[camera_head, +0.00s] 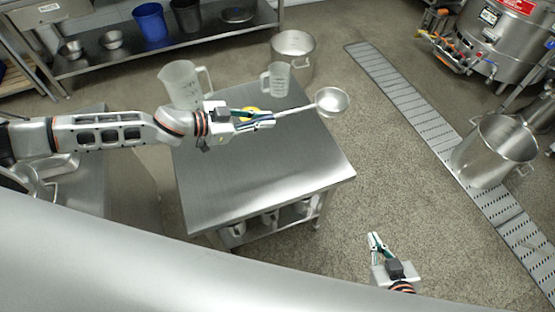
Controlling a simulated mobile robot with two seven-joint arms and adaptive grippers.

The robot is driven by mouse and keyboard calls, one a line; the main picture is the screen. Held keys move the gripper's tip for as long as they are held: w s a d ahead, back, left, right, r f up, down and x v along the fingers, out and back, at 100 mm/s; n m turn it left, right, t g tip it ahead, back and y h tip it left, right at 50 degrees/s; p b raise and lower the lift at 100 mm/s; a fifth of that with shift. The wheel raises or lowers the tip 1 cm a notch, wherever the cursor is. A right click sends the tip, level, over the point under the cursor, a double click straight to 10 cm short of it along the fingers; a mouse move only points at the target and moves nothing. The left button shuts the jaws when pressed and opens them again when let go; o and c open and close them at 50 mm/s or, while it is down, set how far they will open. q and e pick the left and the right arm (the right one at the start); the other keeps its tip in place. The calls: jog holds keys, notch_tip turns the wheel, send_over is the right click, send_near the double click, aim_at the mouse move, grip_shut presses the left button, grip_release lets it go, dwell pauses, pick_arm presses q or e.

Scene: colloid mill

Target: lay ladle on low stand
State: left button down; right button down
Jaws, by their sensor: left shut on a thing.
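The ladle (333,101) has a round metal bowl and a thin straight handle. My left gripper (268,119) is shut on the ladle's handle. It holds the ladle over the far part of a steel table, with the bowl out past the table's right edge. The low stand appears to be this steel table (250,183), with a bare top and a lower shelf. My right gripper (375,241) is empty, apart from the table at the lower right, over the floor; its fingers look slightly apart.
A large clear jug (181,84) and a smaller measuring jug (276,80) stand at the table's far edge. A steel pot (293,46) stands beyond. A large pot (494,152) stands right, by the floor drain (415,118).

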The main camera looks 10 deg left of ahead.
pick_arm(q)
notch_tip(320, 180, down, 16)
jog(key=b, duration=0.5)
jog(key=shift+a+r+b, duration=0.1)
jog(key=shift+r+b, duration=0.1)
jog(key=shift+b, duration=0.1)
notch_tip(320, 180, down, 4)
jog(key=shift+f+b, duration=0.1)
jog(key=shift+b, duration=0.7)
jog(key=shift+f, duration=0.15)
jog(key=c, duration=2.3)
grip_release()
jog(key=shift+o, duration=1.3)
